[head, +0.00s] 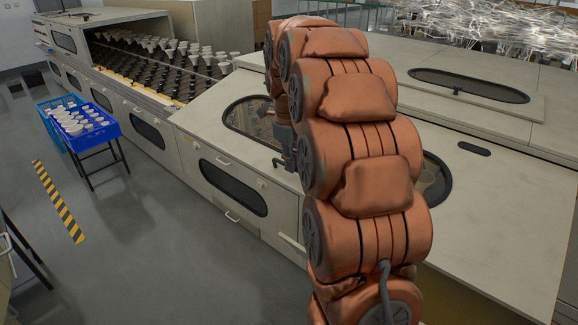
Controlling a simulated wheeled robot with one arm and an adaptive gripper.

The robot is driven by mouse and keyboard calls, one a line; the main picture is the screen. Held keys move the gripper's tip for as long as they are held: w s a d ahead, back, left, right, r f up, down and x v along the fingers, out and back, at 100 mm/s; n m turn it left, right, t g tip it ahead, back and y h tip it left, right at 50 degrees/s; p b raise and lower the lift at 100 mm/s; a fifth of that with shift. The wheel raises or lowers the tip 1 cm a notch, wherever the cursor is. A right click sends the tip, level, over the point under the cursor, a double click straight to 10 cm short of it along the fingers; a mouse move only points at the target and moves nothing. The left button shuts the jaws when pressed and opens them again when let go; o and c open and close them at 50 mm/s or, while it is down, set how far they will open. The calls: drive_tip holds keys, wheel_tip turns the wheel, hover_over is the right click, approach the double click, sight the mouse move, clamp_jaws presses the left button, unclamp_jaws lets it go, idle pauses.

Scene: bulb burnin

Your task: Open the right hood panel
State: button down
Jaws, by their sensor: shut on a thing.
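The long cream machine has a sloping hood. One hood panel with a dark oval window (242,116) lies left of my arm. Another hood panel (455,235), with an oval window partly hidden by my arm, lies to the right. Both look lowered. My gripper (286,161) is small and dark, at the far end of my orange arm, low over the hood between the two windows. It is shut on what seems to be a hood panel handle. The handle itself is hidden, and I cannot tell which panel it belongs to.
The machine's left section is open, showing rows of bulbs (180,65). A blue crate (85,128) of white bulbs stands on a stand at the left. The grey floor (150,235) in front is clear, with a yellow-black stripe (58,200). Tangled wire-like clutter (500,30) lies behind.

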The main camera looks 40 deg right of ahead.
drive_tip(key=shift+d+f+h+b, duration=0.1)
drive_tip(key=shift+f+h+b, duration=0.2)
drive_tip(key=shift+f+b, duration=0.65)
drive_tip(key=shift+f, duration=0.15)
drive_tip(key=c, duration=1.2)
unclamp_jaws()
drive_tip(key=shift+w+r, duration=0.1)
drive_tip(key=shift+r, duration=0.45)
drive_tip(key=r, duration=0.3)
drive_tip(key=a+r, duration=0.1)
drive_tip(key=r, duration=0.7)
drive_tip(key=shift+s+a, duration=0.25)
drive_tip(key=shift+a, duration=0.1)
